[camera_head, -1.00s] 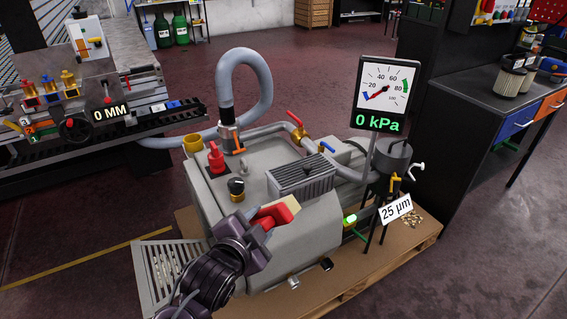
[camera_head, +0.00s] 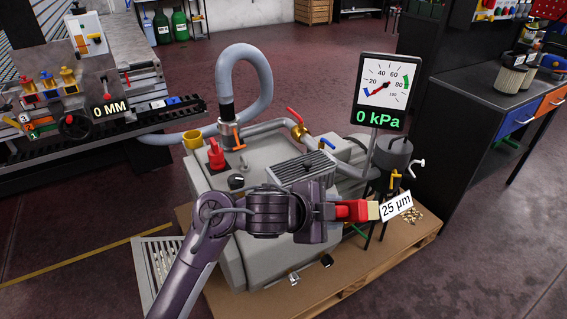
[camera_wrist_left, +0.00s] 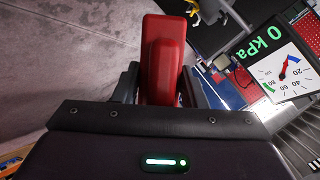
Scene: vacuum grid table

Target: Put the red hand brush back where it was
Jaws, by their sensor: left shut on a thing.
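The red hand brush (camera_head: 352,210) has a red body and a pale cream end pointing right in the head view. My left gripper (camera_head: 336,211) is shut on it and holds it in the air in front of the grey pump housing, left of the "25 µm" sign. In the left wrist view the brush (camera_wrist_left: 163,58) stands out between the two dark fingers (camera_wrist_left: 160,85). Its pale end does not show there. My right gripper is not in view.
The grey pump (camera_head: 215,170) stands on a wooden pallet (camera_head: 335,270). The "25 µm" sign (camera_head: 396,206) and the filter pot (camera_head: 392,155) are close to the brush. A gauge (camera_head: 384,85) reads 0 kPa. A dark workbench (camera_head: 470,150) stands to the right; red floor lies between.

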